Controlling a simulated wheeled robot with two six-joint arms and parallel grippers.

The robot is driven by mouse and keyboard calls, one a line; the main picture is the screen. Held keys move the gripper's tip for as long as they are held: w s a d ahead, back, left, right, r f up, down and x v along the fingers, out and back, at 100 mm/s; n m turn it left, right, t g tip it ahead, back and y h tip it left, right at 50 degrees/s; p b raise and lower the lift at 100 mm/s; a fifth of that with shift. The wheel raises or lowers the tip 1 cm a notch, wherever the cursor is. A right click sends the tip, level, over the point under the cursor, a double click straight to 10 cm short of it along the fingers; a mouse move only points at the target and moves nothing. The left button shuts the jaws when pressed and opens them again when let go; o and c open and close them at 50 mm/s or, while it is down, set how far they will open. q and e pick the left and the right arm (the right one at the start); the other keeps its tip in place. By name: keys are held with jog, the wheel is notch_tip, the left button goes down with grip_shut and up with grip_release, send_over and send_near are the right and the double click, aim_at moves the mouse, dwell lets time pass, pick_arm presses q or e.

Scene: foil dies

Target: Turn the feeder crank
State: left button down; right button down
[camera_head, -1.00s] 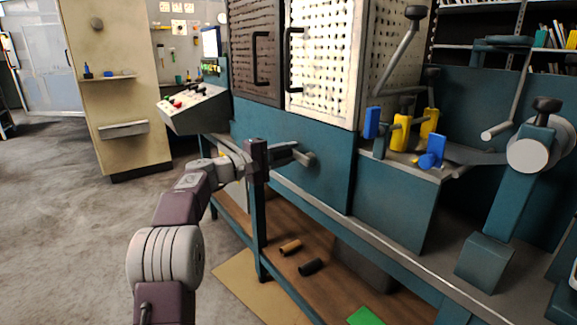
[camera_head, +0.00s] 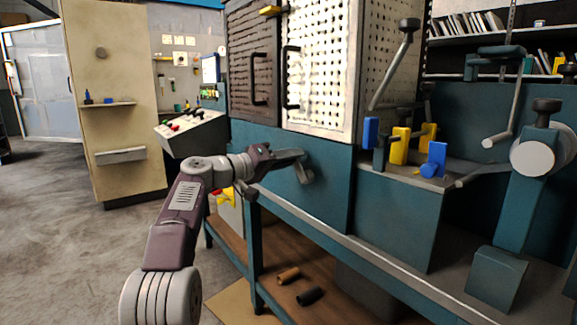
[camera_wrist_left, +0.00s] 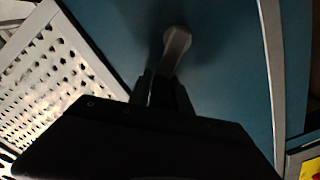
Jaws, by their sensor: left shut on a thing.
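The feeder crank (camera_head: 306,175) is a short grey crank on the teal front panel, below the perforated doors. It also shows in the left wrist view (camera_wrist_left: 177,44) as a pale grey bar against the teal panel. My left gripper (camera_head: 296,157) reaches it from the left and is shut on its grip end. In the left wrist view the dark fingers (camera_wrist_left: 163,88) meet around the near end of the bar. The gripper hides part of the crank. My right gripper is out of view.
Blue and yellow blocks (camera_head: 399,146), levers and a larger grey crank (camera_head: 500,128) stand to the right. Open floor (camera_head: 70,215) lies left.

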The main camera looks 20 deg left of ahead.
pick_arm(q)
jog(key=shift+s+d+r+m, duration=0.2)
jog(key=shift+d+m, duration=0.15)
jog(key=shift+m, duration=0.15)
jog(key=c, duration=1.4)
grip_release()
jog(key=shift+c, duration=0.2)
jog(key=shift+o, duration=0.9)
jog(key=shift+s+d, duration=0.1)
jog(key=shift+d, duration=0.05)
jog(key=b+v, duration=0.1)
jog(key=v, duration=0.8)
jog(key=shift+b, duration=0.4)
